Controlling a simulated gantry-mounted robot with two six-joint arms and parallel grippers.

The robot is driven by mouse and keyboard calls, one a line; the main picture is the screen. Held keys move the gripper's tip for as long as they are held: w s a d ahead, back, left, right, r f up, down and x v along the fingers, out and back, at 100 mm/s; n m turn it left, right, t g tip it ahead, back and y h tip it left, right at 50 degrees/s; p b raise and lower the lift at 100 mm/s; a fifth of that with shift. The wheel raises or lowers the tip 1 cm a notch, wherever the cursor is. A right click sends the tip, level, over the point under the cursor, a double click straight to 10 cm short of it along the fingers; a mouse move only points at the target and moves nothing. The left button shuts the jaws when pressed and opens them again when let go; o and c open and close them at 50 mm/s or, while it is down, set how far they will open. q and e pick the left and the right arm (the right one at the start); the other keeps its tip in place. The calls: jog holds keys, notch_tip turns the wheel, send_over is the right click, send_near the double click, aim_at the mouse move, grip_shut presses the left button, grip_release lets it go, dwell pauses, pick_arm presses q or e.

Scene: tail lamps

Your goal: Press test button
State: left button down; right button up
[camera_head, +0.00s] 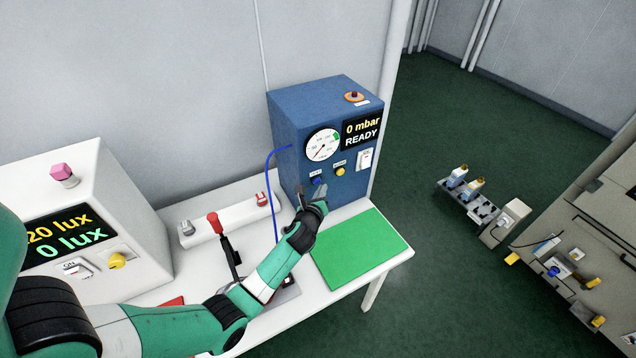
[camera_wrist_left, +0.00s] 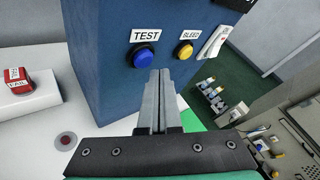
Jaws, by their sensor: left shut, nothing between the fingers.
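The blue test box (camera_head: 300,120) stands at the back of the white table. Its display reads "0 mbar" and "READY". The blue TEST button (camera_wrist_left: 143,57) is on its front face under a "TEST" label, and it also shows in the head view (camera_head: 318,181). The yellow BLEED button (camera_wrist_left: 186,52) is to its right. My left gripper (camera_head: 320,189) is shut and empty, its tips just in front of the panel. In the left wrist view the fingertips (camera_wrist_left: 159,73) appear just below and right of the TEST button; I cannot tell whether they touch the box. My right gripper is not in view.
A green mat (camera_head: 360,248) lies in front of the box. A red-handled lever (camera_head: 214,222) and a white holder with a red FAIL block (camera_wrist_left: 17,80) are to the left. A white lux meter box (camera_head: 85,215) stands farther left.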

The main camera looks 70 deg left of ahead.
pick_arm(q)
jog(key=shift+a, duration=0.1)
dwell(0.7)
jog(key=shift+a, duration=0.3)
jog(key=shift+s+a+p, duration=0.1)
jog(key=shift+a+p, duration=0.3)
jog(key=shift+a, duration=0.1)
dwell(0.6)
jog(key=shift+d, duration=0.9)
jog(key=shift+d, duration=0.1)
jog(key=shift+w+d, duration=0.15)
jog(key=shift+d, duration=1.05)
jog(key=shift+w+d, duration=0.15)
jog(key=shift+d, duration=1.05)
